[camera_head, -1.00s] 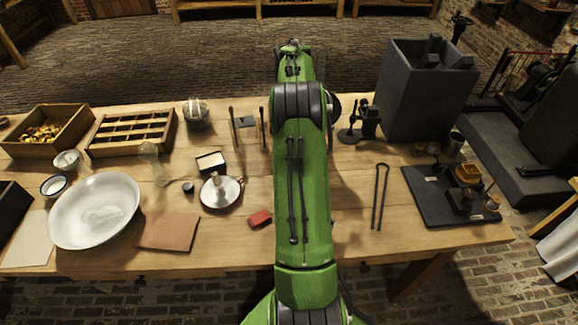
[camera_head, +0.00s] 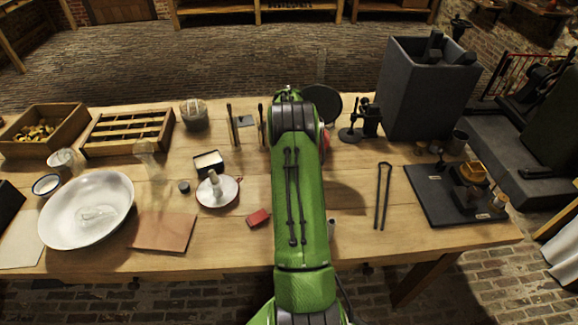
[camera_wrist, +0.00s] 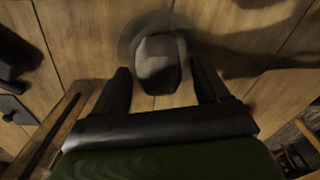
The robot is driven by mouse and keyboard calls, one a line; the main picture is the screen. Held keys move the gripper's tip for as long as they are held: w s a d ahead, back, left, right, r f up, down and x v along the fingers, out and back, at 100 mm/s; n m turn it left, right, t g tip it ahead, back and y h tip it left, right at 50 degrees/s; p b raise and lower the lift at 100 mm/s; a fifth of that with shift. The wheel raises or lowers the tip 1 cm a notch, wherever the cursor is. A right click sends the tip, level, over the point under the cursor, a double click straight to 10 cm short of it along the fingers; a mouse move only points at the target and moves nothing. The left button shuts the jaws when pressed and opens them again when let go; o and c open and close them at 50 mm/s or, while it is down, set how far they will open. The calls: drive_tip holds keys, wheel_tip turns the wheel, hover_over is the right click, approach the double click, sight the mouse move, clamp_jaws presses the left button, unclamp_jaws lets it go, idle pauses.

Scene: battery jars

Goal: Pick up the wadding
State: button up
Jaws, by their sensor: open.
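In the wrist view a pale grey, rounded lump (camera_wrist: 158,62), which looks like the wadding, sits between the fingers of my gripper (camera_wrist: 160,72). The fingers are open, one on each side of it, with a gap visible at the left finger. A round, see-through rim surrounds the lump; I cannot tell whether it is a glass jar or a dish. In the head view my green arm hides my gripper and this lump.
A white basin (camera_head: 60,232), a candle holder (camera_head: 216,194) and a red block (camera_head: 258,217) lie left of my arm. A tall grey box (camera_head: 425,100) stands at the right.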

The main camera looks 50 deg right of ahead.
drive_tip(key=c, duration=1)
wheel_tip(320, 180, up, 10)
drive_tip(key=shift+r+p, duration=0.1)
drive_tip(key=shift+p, duration=1.05)
